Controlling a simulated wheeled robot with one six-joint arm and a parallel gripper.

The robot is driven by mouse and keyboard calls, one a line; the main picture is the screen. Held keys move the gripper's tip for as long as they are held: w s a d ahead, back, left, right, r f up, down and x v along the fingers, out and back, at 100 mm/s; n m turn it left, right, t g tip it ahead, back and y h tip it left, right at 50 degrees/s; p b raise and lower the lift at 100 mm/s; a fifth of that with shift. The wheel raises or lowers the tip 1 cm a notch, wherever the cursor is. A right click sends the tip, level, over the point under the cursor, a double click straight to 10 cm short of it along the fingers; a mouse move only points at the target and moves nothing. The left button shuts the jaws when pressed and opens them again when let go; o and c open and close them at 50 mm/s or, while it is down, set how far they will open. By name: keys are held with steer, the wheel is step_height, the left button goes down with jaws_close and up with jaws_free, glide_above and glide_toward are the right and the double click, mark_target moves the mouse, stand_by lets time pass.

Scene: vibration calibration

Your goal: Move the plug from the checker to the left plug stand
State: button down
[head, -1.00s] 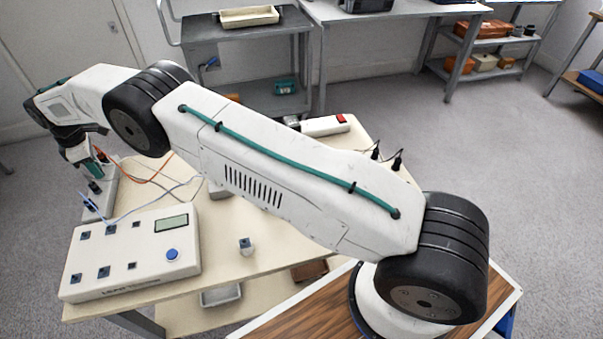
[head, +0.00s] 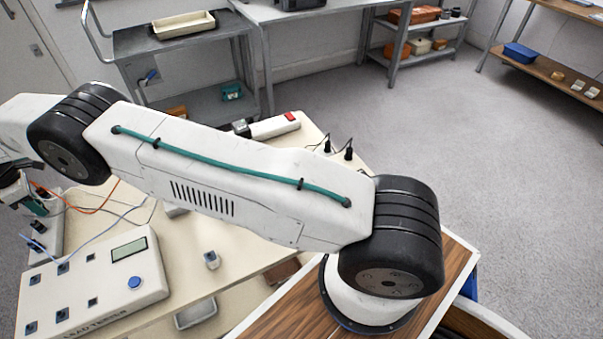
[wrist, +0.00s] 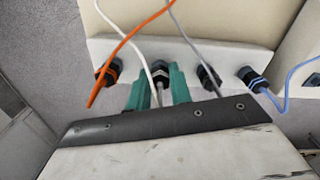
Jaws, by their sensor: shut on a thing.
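The white checker box (head: 128,290), with a display and blue button, lies on the table's left front. Behind it a pale plug stand (head: 48,240) shows partly at the left edge; I take it for the left one. The wrist view shows a white stand (wrist: 225,55) with a row of dark plugs with orange, white, grey and blue cables. My gripper (wrist: 160,90) has its green fingers shut around the white-cabled plug (wrist: 160,72), in line with that row. I cannot tell whether this plug is seated in the stand. In the head view, the gripper is partly cut off.
A power strip (head: 270,127) with a red switch lies at the table's back. Loose orange and blue (head: 100,232) cables cross the table near the stand. A grey cart (head: 185,45) stands behind.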

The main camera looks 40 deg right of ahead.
steer(key=shift+f, duration=0.15)
stand_by(0.5)
steer(key=c, duration=1.2)
jaws_free()
steer(key=shift+r, duration=2.5)
step_height(320, 180, up, 8)
steer(key=shift+f, duration=0.1)
